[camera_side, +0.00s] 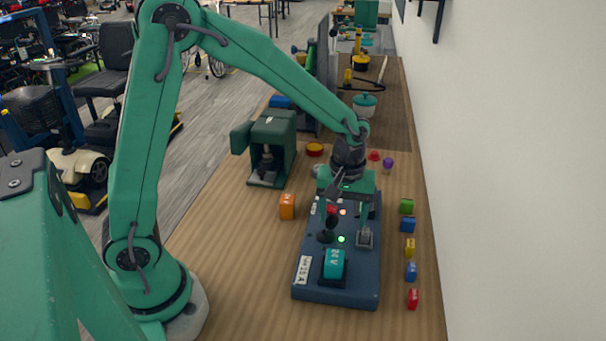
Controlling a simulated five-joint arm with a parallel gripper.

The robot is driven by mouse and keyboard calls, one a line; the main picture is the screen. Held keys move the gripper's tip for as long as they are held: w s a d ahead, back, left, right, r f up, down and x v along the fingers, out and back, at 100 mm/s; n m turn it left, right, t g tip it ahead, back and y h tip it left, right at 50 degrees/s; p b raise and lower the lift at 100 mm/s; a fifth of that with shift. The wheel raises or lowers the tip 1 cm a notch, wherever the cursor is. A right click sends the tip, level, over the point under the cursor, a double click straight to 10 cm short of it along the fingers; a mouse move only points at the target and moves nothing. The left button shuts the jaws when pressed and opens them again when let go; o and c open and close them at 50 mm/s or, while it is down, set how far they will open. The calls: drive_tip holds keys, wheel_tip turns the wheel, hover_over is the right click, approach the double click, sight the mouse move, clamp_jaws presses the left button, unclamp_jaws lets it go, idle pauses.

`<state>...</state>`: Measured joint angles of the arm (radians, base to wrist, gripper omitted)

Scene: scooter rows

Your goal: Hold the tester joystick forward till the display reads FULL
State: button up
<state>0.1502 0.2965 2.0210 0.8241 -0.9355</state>
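The tester is a dark blue box (314,286) on the wooden bench, with a "25 A" label at its left edge. A black joystick (327,229) stands on its upper face. My gripper (348,222) is over the tester with its fingers apart. One finger is close beside the joystick top; the other reaches down at the right of the panel. I cannot tell whether the near finger touches the joystick. A green light (341,239) and a small orange light are lit. No display reading is legible; my gripper covers part of the panel.
A teal "24 V" block (333,265) sits on the tester's near end. An orange block (287,206) lies to its left, and several coloured blocks line its right. A green press-like machine (276,147) stands behind left. A white wall bounds the right.

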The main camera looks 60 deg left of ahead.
drive_tip(key=shift+s+a, duration=1.15)
drive_tip(key=shift+s, duration=0.05)
drive_tip(key=shift+r, duration=0.15)
drive_tip(key=shift+r, duration=3.35)
drive_tip(key=s+a+r+m+t, duration=0.1)
drive_tip(key=s+r+m+t, duration=0.1)
drive_tip(key=s+r+m, duration=0.2)
drive_tip(key=s+a+r+m+t, duration=0.2)
drive_tip(key=s+r+m+t, duration=0.1)
drive_tip(key=s, duration=0.7)
drive_tip(key=shift+s+a+r+m+t, duration=0.25)
drive_tip(key=shift+r+m, duration=0.4)
drive_tip(key=shift+m, duration=0.35)
